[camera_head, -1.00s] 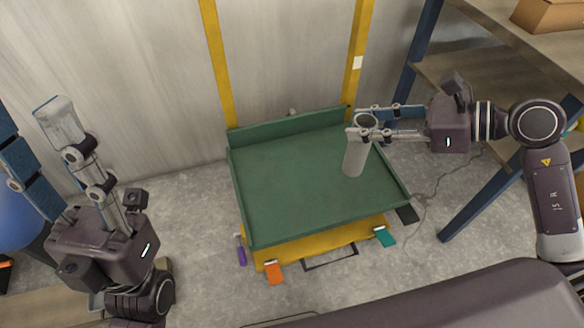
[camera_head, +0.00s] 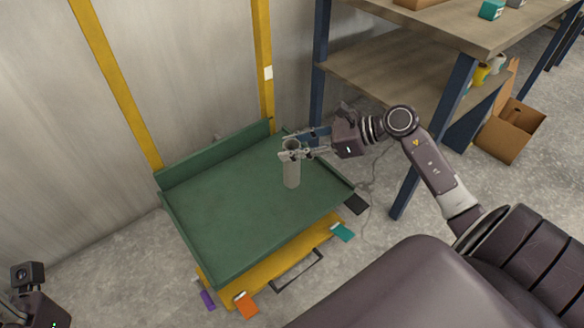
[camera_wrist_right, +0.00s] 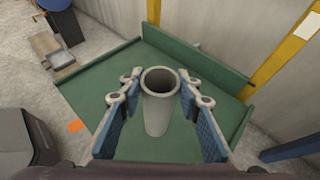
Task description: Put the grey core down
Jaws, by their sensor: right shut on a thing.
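The grey core (camera_head: 291,174) is a hollow upright tube over the green tray (camera_head: 225,207), near its right side. My right gripper (camera_head: 293,151) is shut around its upper part. In the right wrist view, the core (camera_wrist_right: 157,118) stands between the blue-padded fingers of the right gripper (camera_wrist_right: 160,88), its open top facing the camera. I cannot tell whether the core's bottom touches the tray. Only a piece of my left gripper (camera_head: 38,308) shows at the lower left corner, and its fingertips are out of frame.
The green tray has a raised back wall and low rims; the rest of its surface is bare. Yellow posts (camera_head: 264,75) rise behind it. A shelf with a blue leg (camera_head: 433,135) stands to the right. Orange (camera_head: 246,304) and teal (camera_head: 343,232) tabs sit along the front.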

